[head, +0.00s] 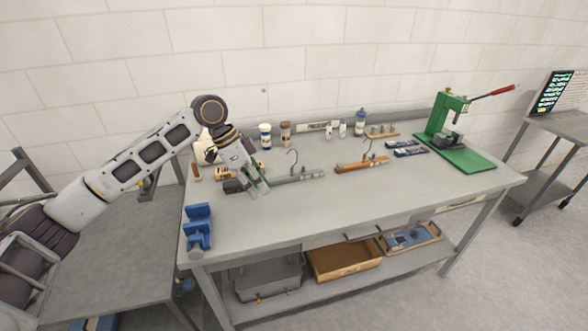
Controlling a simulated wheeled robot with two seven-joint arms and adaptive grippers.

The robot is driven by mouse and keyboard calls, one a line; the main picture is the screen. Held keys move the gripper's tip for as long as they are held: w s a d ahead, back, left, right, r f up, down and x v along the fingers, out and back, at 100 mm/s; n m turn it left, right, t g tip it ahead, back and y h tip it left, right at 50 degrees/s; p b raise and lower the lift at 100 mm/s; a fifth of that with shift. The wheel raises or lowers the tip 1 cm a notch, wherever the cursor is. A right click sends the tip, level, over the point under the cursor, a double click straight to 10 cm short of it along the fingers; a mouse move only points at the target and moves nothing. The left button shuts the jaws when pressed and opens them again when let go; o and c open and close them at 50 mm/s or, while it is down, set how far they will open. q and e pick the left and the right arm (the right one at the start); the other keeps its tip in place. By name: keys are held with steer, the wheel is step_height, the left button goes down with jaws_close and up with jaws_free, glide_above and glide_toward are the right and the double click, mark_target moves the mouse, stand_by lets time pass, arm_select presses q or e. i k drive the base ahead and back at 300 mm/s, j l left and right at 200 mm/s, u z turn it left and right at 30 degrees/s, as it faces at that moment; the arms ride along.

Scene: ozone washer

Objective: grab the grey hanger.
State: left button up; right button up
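The grey hanger (306,175) lies on the workbench near its middle, a straight bar with a thin metal hook standing up from it. My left gripper (259,187) reaches down from the left, just at the left end of the grey hanger. Its fingers point down to the tabletop and overlap that end in the view, so I cannot tell whether they touch it or how far apart they are. A brown wooden hanger (361,164) with a similar hook lies to the right. My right gripper is not in view.
The grey workbench (330,205) is clear along its front. A blue stand (198,228) is at the front left corner. Bottles (265,136) line the back. A green press (445,135) stands at the right. Bins (343,262) sit on the lower shelf.

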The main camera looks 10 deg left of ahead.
mark_target(293, 176)
steer(key=i, duration=1.05)
